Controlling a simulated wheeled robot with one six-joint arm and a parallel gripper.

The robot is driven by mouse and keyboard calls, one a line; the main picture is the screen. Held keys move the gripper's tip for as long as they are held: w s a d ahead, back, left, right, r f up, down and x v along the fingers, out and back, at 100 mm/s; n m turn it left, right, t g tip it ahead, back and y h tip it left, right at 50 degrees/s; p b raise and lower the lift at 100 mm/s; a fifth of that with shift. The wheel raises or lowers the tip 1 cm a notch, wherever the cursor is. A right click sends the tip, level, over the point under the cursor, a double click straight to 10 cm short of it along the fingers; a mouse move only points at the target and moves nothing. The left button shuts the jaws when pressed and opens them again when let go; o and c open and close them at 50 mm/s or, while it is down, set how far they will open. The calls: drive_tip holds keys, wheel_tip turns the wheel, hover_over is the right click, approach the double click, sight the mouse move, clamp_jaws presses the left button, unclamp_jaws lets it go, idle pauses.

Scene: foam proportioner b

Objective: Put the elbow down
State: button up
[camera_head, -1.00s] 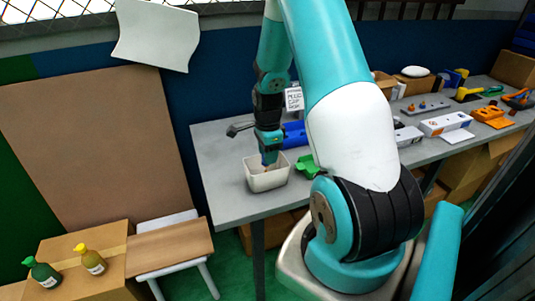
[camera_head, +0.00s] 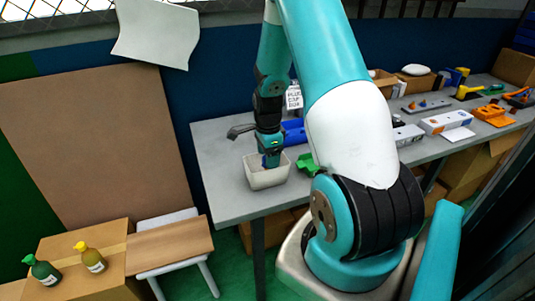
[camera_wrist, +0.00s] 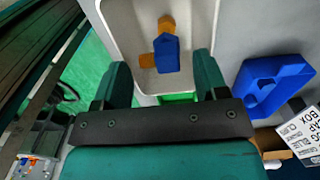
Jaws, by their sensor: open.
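The elbow, an orange piece with a blue part across it (camera_wrist: 166,52), lies in a white open bin (camera_wrist: 118,22) in the wrist view. My gripper (camera_wrist: 162,78) is open, with one teal finger on each side and a clear gap between the fingers and the elbow. In the head view my gripper (camera_head: 270,162) points down into the white bin (camera_head: 266,179) at the left of the grey table. The bin wall and the gripper hide most of the elbow there.
A green part (camera_head: 307,163) sits right of the bin, and a blue holder (camera_head: 293,133) is behind it. A white sign (camera_head: 294,97) stands further back. Several tools and boxes fill the table's right side. The table's front left is bare (camera_head: 228,205).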

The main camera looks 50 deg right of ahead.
wheel_tip(320, 180, up, 13)
drive_tip(key=b, duration=0.1)
drive_tip(key=w+a+r+n, duration=0.25)
drive_tip(key=a+n, duration=0.35)
drive_tip(key=a, duration=0.3)
drive_tip(key=s+a+r+n+t+y, duration=0.1)
drive_tip(key=s+a+r+n, duration=0.1)
drive_tip(key=a+n, duration=0.4)
drive_tip(key=s+a+r+n+y, duration=0.1)
drive_tip(key=s+a+r+n, duration=0.1)
drive_tip(key=a+n, duration=0.5)
drive_tip(key=s+a+r+n+g+y, duration=0.1)
drive_tip(key=s+a+r+n+y, duration=0.1)
drive_tip(key=s+a+n, duration=1)
drive_tip(key=s+a+r, duration=0.1)
drive_tip(key=a, duration=0.2)
drive_tip(key=shift+s+a+n, duration=0.15)
drive_tip(key=shift+s+n, duration=0.15)
drive_tip(key=shift+s, duration=0.05)
